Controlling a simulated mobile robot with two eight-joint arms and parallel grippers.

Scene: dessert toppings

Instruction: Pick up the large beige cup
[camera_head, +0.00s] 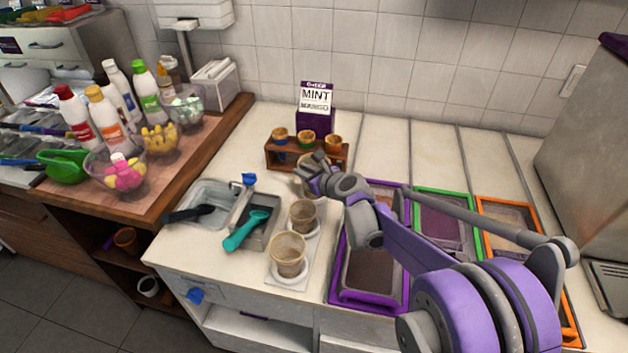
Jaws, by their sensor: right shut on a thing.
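Three beige cups stand in a row from front to back on the counter. The front cup (289,253) looks widest, and the middle cup (303,215) stands behind it; both are upright on a light holder strip (290,280). My right gripper (317,174) is at the far cup (304,185), shut on it near its upper part. The gripper and arm hide part of that cup, so I cannot tell whether it is lifted. My left gripper is not in view.
A wooden rack (272,156) with small cups stands just behind the gripper. A metal basin (262,235) with a teal scoop (243,231) is left of the cups. A purple-framed tub (365,300) is to their right, under my arm.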

